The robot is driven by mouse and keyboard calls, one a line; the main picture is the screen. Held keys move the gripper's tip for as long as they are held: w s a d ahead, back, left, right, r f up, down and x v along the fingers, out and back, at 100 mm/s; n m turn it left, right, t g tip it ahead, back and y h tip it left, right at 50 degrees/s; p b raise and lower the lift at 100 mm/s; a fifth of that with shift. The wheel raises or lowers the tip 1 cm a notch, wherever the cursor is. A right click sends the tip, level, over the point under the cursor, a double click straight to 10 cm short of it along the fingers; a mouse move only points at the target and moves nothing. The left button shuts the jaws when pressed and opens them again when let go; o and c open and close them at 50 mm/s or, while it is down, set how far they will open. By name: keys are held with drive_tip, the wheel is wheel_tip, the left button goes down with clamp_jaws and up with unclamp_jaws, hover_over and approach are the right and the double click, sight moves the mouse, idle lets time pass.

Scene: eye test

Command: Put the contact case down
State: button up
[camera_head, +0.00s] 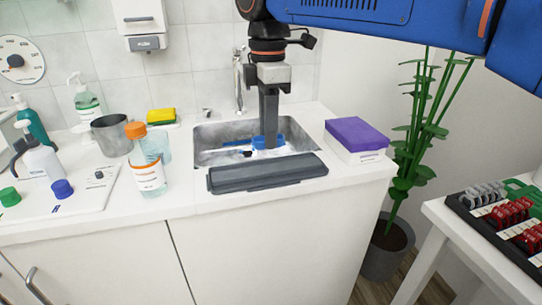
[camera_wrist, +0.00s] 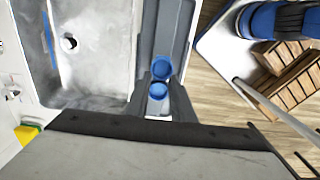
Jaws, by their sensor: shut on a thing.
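The contact case (camera_head: 259,142) shows as a small piece with blue caps at the tips of my gripper (camera_head: 268,145). In the wrist view its two round blue caps (camera_wrist: 162,69) sit between the dark fingers of my gripper (camera_wrist: 160,95), which is shut on it. Part of the case is hidden by the fingers. In the head view it appears in front of the sink basin (camera_head: 205,150), behind a long dark grey tray-like piece (camera_head: 267,174) at the counter's front edge. In the wrist view it overlaps that grey piece (camera_wrist: 168,30); I cannot tell the height between them.
A purple-topped white box (camera_head: 357,133) stands right of the sink. A faucet (camera_head: 239,80) rises behind it. An orange-capped bottle (camera_head: 147,170) and a metal cup (camera_head: 111,135) stand to the left. The counter (camera_head: 345,185) ends at the front; a plant (camera_head: 410,150) is beyond its right side.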

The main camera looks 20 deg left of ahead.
sight(268, 168)
drive_tip(key=shift+f, duration=2.9)
drive_tip(key=shift+f, duration=0.1)
drive_tip(key=o, duration=1)
wheel_tip(268, 168, up, 12)
drive_tip(key=shift+r, duration=0.1)
